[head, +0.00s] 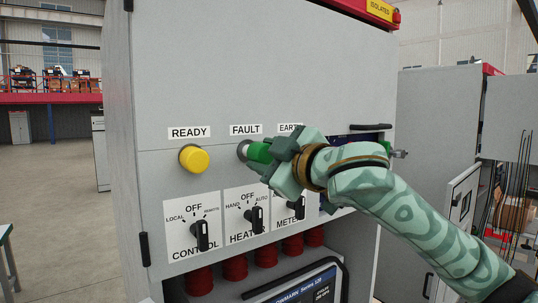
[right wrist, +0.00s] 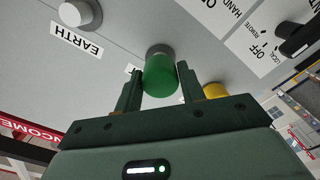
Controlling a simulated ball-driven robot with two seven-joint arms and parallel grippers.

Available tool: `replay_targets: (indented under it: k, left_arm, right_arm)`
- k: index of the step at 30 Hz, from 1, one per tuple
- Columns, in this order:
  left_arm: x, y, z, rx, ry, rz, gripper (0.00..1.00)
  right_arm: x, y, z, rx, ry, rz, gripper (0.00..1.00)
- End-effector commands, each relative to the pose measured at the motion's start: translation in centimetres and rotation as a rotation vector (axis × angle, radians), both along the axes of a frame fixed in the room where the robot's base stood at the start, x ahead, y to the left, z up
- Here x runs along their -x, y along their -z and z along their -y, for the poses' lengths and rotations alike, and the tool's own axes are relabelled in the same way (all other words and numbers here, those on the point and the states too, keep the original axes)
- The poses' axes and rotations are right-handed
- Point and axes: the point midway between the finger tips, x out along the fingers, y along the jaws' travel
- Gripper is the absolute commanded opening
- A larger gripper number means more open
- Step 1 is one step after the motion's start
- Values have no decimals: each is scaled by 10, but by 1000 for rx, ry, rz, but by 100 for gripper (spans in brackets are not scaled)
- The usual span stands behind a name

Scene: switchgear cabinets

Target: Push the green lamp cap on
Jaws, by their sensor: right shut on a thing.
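The green lamp cap (head: 258,152) is between the fingers of my right gripper (head: 274,158), in front of the grey lamp collar (head: 242,150) under the FAULT label. In the right wrist view, the green cap (right wrist: 160,78) sits between the two fingertips of my right gripper (right wrist: 157,82). Its far end is against or very close to the grey collar (right wrist: 160,50); I cannot tell whether it is seated. The cap looks roughly in line with the collar. My left gripper is not in view.
The yellow cap (head: 194,158) is on the READY lamp to the left. A pale EARTH lamp (right wrist: 75,12) shows in the right wrist view. Black rotary switches (head: 200,235) stick out below. An open compartment with red insulators (head: 234,268) lies underneath.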

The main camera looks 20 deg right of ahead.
Motion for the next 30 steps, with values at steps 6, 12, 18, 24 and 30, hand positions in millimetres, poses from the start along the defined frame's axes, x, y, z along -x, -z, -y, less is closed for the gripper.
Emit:
replay_targets:
  k: [6, 12, 18, 24, 30]
  left_arm:
    - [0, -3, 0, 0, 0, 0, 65]
    - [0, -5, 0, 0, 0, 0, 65]
    - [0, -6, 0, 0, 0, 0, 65]
    - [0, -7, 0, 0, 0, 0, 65]
    - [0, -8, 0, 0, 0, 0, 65]
  right_arm:
    - [-5, 0, -2, -1, 0, 0, 18]
    - [-10, 0, -4, 0, -1, 0, 18]
    - [-15, 0, -5, 0, 1, -1, 18]
    - [-19, 0, -7, -1, -1, 0, 18]
    - [-24, 0, -9, -1, -1, -1, 18]
